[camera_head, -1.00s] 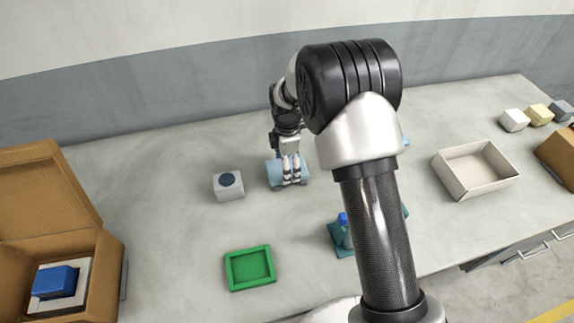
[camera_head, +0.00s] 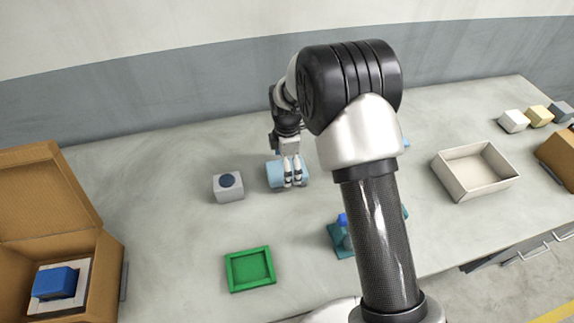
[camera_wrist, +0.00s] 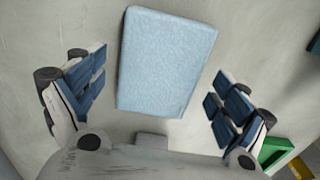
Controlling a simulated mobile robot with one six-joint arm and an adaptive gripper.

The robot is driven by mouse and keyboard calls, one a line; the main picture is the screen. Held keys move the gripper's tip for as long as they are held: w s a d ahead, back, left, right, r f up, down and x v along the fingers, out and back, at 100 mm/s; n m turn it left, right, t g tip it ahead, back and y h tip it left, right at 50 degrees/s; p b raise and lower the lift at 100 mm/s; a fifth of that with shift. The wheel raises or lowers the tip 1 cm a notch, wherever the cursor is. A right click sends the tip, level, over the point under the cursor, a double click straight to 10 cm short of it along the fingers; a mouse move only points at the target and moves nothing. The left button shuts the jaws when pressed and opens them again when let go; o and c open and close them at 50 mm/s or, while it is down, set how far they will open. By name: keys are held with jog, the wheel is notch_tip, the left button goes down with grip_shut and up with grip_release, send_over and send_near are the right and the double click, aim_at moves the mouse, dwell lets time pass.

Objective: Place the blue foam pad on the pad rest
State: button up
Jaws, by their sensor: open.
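A light blue foam pad (camera_wrist: 167,60) lies between and beyond my open fingers in the wrist view, with pale surface showing on both sides of it. In the head view the pad (camera_head: 273,174) is partly hidden behind my gripper (camera_head: 292,183). My gripper is open in the wrist view (camera_wrist: 156,95), its blue-padded fingers apart on either side and not visibly touching the pad. A shallow green tray (camera_head: 231,272) lies on the table in front and to the left of the pad. I cannot tell which item is the pad rest.
A teal stand (camera_head: 341,243) is partly behind my arm. An open cardboard box (camera_head: 109,270) stands at left and a beige bin (camera_head: 456,179) at right. Bare table lies around the pad.

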jog(key=s+d+r+m+t+p, duration=0.1)
jog(key=s+d+r+m+p, duration=0.15)
jog(key=r, duration=0.85)
jog(key=s+d+r+m+p, duration=0.1)
jog(key=s+r+m, duration=0.15)
jog(key=r, duration=0.85)
jog(key=s+d+r+m+t, duration=0.1)
jog(key=s+d+r+m, duration=0.3)
jog(key=s, duration=0.4)
jog(key=s+d+r+m+t, duration=0.1)
jog(key=s+d+r+m, duration=0.1)
jog(key=s+r+m, duration=0.45)
jog(key=s+d+f+m+t, duration=0.1)
jog(key=s+m, duration=0.3)
jog(key=s, duration=0.8)
jog(key=shift+s+d+f+m+t, duration=0.25)
jog(key=shift+d+f+m+t, duration=0.15)
jog(key=shift+f, duration=0.35)
